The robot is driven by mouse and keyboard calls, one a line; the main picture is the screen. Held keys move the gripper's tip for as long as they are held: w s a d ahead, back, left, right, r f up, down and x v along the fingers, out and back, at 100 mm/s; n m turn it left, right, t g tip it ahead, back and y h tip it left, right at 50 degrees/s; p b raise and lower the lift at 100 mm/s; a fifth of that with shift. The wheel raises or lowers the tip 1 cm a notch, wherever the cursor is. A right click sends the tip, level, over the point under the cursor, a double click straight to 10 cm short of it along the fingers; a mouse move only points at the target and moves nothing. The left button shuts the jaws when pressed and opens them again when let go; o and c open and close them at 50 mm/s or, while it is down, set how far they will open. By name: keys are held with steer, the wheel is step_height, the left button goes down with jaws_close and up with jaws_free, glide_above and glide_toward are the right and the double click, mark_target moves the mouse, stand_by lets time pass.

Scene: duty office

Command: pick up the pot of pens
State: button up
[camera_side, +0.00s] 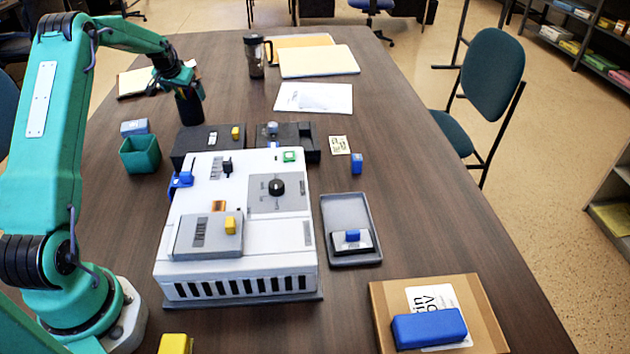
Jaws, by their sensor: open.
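A dark, round upright pot (190,109) stands on the table at the upper left, behind the white machine. I take it for the pot of pens, but no pens can be made out. My gripper (181,90) is open at the top of this pot, with its fingers close to the rim. The gripper hides the pot's top. I cannot tell whether the fingers touch it.
A green square cup (140,155) and a small blue-grey block (134,127) stand left of the pot. Dark boxes (208,142) and the white machine (240,270) are in front.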

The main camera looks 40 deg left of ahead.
steer(key=shift+x, duration=0.85)
steer(key=c, duration=1.2)
